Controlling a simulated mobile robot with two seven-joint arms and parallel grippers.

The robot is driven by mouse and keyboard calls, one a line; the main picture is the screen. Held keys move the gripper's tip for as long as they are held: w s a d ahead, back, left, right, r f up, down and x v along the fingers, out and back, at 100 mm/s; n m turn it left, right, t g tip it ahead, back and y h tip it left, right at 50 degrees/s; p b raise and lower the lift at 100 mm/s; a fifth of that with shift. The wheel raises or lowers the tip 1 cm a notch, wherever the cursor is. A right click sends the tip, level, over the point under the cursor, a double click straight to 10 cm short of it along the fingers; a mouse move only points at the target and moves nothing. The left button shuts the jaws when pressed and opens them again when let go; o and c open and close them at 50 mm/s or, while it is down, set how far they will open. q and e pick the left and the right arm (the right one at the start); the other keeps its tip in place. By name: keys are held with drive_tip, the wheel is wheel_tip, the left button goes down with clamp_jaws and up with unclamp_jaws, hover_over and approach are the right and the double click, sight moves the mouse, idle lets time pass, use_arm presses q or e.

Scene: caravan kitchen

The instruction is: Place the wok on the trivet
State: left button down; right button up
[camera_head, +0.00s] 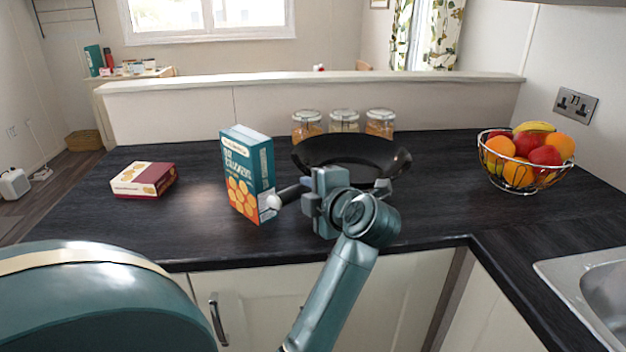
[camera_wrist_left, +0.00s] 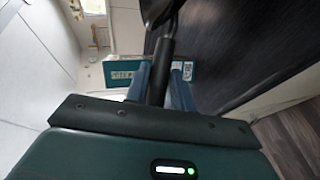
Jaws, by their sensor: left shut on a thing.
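The black wok (camera_head: 350,152) is in the middle of the dark counter in the head view, roughly level, with its handle pointing left toward the camera. My left gripper (camera_head: 322,192) is shut on the wok handle; in the left wrist view the dark handle (camera_wrist_left: 160,72) lies between the two blue fingers. A small pale metal edge (camera_head: 383,184) shows below the wok's right side and may be the trivet. The wok and my gripper hide the rest, so I cannot tell whether they touch. My right gripper is not in view.
A blue cracker box (camera_head: 248,175) stands just left of the wok handle. A red and cream box (camera_head: 144,179) lies further left. Several glass jars (camera_head: 344,121) stand behind the wok. A wire fruit bowl (camera_head: 525,178) and a sink (camera_head: 590,290) are on the right.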

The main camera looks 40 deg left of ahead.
use_arm(q)
wheel_tip(320, 180, down, 3)
drive_tip(key=shift+r, duration=0.2)
drive_tip(key=shift+f, duration=0.35)
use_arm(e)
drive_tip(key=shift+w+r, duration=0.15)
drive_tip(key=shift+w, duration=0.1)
use_arm(q)
drive_tip(key=c, duration=1.6)
unclamp_jaws()
drive_tip(key=shift+f, duration=0.35)
drive_tip(key=shift+c, duration=0.2)
drive_tip(key=o, duration=0.5)
drive_tip(key=shift+r, duration=0.1)
drive_tip(key=shift+c, duration=0.2)
drive_tip(key=shift+r, duration=0.15)
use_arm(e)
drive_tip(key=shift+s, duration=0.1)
